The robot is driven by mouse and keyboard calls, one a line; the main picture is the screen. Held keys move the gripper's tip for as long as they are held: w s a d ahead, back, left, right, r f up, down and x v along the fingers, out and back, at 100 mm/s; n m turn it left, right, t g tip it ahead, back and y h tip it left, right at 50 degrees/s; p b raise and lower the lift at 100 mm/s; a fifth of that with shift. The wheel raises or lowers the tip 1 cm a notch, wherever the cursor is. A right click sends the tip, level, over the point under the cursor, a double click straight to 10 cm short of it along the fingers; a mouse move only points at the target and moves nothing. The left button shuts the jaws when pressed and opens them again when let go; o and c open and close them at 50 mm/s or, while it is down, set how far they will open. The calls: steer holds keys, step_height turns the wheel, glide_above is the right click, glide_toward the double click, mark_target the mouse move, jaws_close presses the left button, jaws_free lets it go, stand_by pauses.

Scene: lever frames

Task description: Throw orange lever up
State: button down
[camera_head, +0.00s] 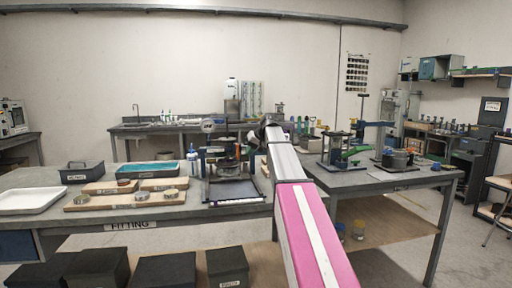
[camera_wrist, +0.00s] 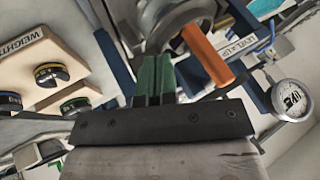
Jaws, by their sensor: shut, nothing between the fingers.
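The orange lever (camera_wrist: 208,56) shows in the wrist view as a smooth cylindrical handle, slanting from upper left to lower right. It sits by a round grey metal body (camera_wrist: 160,22). My gripper (camera_wrist: 155,65) has its green fingers shut together and empty, just left of the lever in the picture. I cannot tell whether they touch it. In the head view my arm reaches forward to a dark lever frame (camera_head: 235,188) on the table. The lever cannot be made out there.
A label with "LEVEL" (camera_wrist: 240,45) and a round dial gauge (camera_wrist: 292,98) are right of the lever. A wooden weight board (camera_wrist: 38,58) lies left.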

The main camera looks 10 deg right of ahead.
steer(key=shift+a, duration=1.35)
steer(key=shift+a+f+y, duration=0.15)
steer(key=shift+f+y, duration=0.1)
steer(key=shift+y, duration=0.55)
steer(key=y, duration=0.2)
steer(key=a+f+m+t+y, duration=0.1)
steer(key=y, duration=0.1)
steer(key=a+m+y, duration=0.1)
steer(key=y, duration=0.2)
steer(key=shift+a+f, duration=0.1)
steer(key=shift+f, duration=0.05)
steer(key=m+t+y, duration=0.1)
steer(key=y, duration=0.1)
steer(key=a+m+t+y, duration=0.1)
steer(key=y, duration=0.1)
steer(key=a+r+m+t+y, duration=0.1)
steer(key=y, duration=0.1)
steer(key=shift+a+m+t, duration=0.25)
steer(key=shift+m+t, duration=0.05)
steer(key=shift+a, duration=0.1)
